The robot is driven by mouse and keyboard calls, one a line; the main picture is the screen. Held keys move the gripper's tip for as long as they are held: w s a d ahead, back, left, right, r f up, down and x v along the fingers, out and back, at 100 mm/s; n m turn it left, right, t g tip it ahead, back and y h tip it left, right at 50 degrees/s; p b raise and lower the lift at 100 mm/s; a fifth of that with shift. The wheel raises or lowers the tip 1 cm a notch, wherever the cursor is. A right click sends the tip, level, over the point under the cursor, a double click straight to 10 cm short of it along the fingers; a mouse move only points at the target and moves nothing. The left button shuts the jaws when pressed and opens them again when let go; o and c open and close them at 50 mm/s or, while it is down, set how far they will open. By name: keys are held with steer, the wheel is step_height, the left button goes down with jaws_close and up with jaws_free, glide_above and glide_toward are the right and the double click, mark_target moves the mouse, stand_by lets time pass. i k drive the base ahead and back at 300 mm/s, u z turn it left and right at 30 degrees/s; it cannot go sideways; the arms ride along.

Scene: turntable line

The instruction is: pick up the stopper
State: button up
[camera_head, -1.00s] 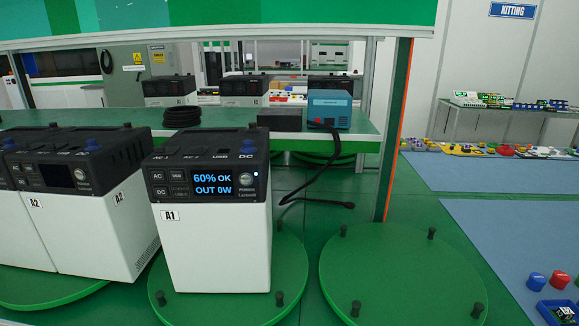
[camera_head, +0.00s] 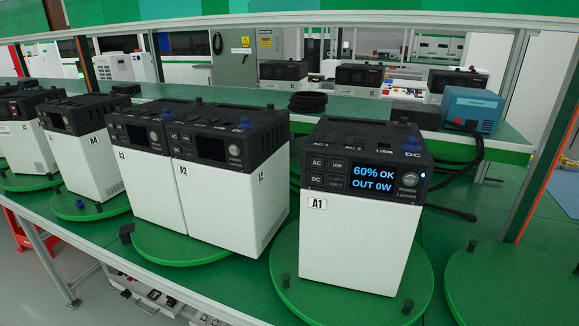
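I cannot tell which part the task calls the stopper. Small black pegs stand around the rim of the green turntable under unit A1, one at its left front (camera_head: 286,281) and one at its right front (camera_head: 408,306). A black piece (camera_head: 127,232) sits at the left edge of the turntable under unit A2 and looks tilted. Blue knobs sit on top of unit A1 (camera_head: 411,144), on A2 (camera_head: 246,123) and on units farther left. A small blue piece (camera_head: 80,203) lies on the turntable under A4. My gripper is not in view.
Unit A1 (camera_head: 358,240), its screen lit, stands on its turntable (camera_head: 300,300). Units A2 (camera_head: 225,200), A3 and A4 stand to its left. An empty-looking turntable (camera_head: 510,285) is at the right. A rear bench (camera_head: 240,97) holds a black cable coil (camera_head: 308,102) and a blue box (camera_head: 472,108).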

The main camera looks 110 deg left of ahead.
mark_target(80, 204)
steer(key=u, duration=0.9)
steer(key=i, duration=0.2)
steer(key=u, duration=3)
steer(key=k, duration=0.6)
steer(key=u, duration=0.3)
steer(key=i, duration=1)
steer(key=u, duration=0.7)
